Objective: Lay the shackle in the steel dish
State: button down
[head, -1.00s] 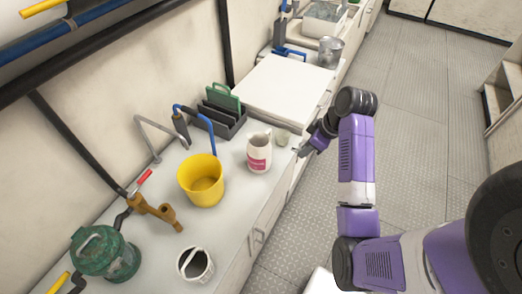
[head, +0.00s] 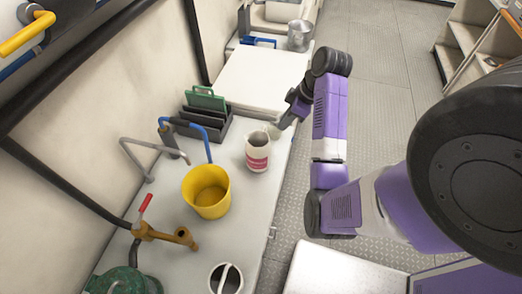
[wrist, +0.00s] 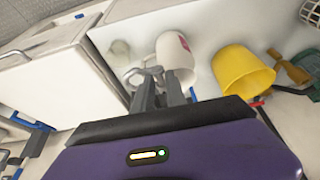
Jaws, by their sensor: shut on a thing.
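My gripper (wrist: 168,92) is shut on a small grey metal shackle (wrist: 143,74), which sticks out at the fingertips in the wrist view. In the head view my gripper (head: 284,123) is at the counter's edge, right of the pink-labelled white mug (head: 258,150); the shackle is too small to make out there. A small round pale-grey thing, probably the steel dish (wrist: 120,48), lies on the counter beside the mug in the wrist view, just beyond the shackle. In the head view it shows partly (head: 274,132) between mug and gripper.
A yellow bucket (head: 207,191), a brass valve with a red handle (head: 160,234) and a striped-looking white cup (head: 226,279) stand nearer on the counter. A dark rack (head: 207,125) is behind the mug.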

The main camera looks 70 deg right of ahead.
aim_at(277, 159)
notch_tip(277, 159, down, 19)
jog(key=shift+f+b, duration=0.2)
jog(key=shift+b, duration=1)
jog(key=shift+f, duration=0.1)
jog(key=c, duration=1.4)
grip_release()
jog(key=shift+o, duration=0.2)
